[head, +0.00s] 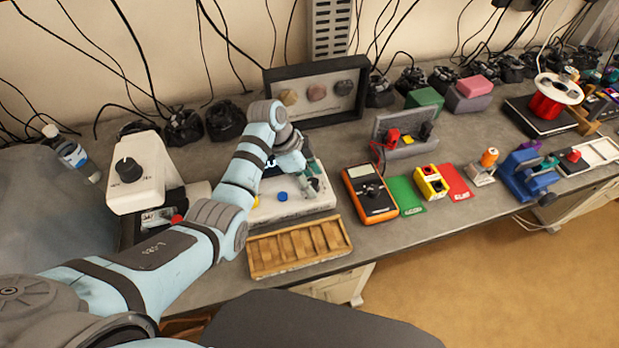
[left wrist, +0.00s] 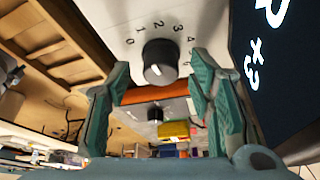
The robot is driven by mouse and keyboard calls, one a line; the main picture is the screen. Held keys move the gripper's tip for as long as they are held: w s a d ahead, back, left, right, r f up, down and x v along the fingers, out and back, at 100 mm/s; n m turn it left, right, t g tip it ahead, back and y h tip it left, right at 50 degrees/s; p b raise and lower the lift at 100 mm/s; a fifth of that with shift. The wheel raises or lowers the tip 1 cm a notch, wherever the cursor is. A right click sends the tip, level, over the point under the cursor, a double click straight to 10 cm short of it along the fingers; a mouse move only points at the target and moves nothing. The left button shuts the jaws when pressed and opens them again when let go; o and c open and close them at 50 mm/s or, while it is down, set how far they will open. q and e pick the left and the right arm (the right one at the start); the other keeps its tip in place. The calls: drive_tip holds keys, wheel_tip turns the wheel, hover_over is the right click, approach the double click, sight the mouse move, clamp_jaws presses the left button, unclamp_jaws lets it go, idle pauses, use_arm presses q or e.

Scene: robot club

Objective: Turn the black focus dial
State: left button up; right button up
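The black focus dial (left wrist: 160,61) is a round knob with a white pointer mark, on a white panel with a printed number scale around it. The panel belongs to a white device (head: 265,212) with a blue button in the head view, where my arm and gripper partly cover it. My left gripper (head: 311,182) is over the right part of this device. In the left wrist view, its green fingers (left wrist: 159,66) are apart, one on each side of the dial, with visible gaps. Contact depth is unclear. My right gripper is in neither view.
A wooden compartment tray (head: 300,246) lies in front of the device. An orange multimeter (head: 369,193) with its own black knob is close on the right. A dark screen (left wrist: 270,70) borders the dial panel. A white unit (head: 143,185) with another black knob is farther left.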

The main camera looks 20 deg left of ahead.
use_arm(q)
drive_tip(key=v, duration=0.7)
drive_tip(key=shift+r, duration=0.2)
drive_tip(key=shift+s+a, duration=0.1)
drive_tip(key=shift+a, duration=0.1)
